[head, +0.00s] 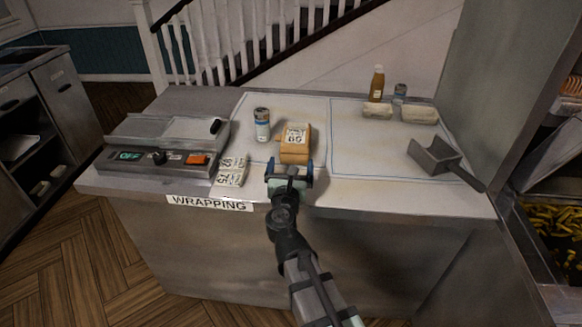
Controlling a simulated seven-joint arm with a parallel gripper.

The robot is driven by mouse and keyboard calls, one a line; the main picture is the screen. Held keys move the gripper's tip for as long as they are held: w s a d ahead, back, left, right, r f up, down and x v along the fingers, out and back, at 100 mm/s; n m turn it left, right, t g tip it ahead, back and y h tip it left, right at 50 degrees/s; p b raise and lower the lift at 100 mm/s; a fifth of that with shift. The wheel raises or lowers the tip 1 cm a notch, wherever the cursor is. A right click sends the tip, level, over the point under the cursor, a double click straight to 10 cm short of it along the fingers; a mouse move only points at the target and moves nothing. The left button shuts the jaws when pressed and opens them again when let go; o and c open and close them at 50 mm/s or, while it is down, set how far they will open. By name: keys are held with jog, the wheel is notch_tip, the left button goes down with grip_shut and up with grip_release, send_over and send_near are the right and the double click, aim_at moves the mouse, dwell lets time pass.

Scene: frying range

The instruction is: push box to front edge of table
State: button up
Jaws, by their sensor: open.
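A brown box (295,155) with a white printed label on it rests on the pale top of the metal table (400,190), a short way in from the front edge. My gripper (289,167) is at the near side of the box, between it and the front edge, with its blue-tipped fingers spread apart. The fingertips look level with the box's near lower edge. I cannot tell whether they touch it. The gripper holds nothing that I can see.
White printed packets (233,170) lie left of my gripper. A can (262,124) stands left of the box. A wrapping machine (160,150) fills the left end. A metal scoop (436,157), a bottle (376,84) and wrapped items (419,115) are right. The right front is clear.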

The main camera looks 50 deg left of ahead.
aim_at(295, 138)
jog(key=shift+w, duration=0.1)
dwell(0.3)
jog(key=x, duration=1.3)
jog(key=shift+w+a+f, duration=0.1)
jog(key=shift+w+a, duration=0.15)
jog(key=shift+w, duration=0.05)
jog(key=c, duration=0.8)
jog(key=shift+o, duration=0.2)
jog(key=shift+s, duration=0.1)
jog(key=shift+d, duration=0.1)
jog(key=shift+s+a+v, duration=0.1)
jog(key=shift+v, duration=3.2)
jog(key=shift+s+a+v, duration=0.1)
jog(key=shift+s+v, duration=0.05)
jog(key=shift+v, duration=3.15)
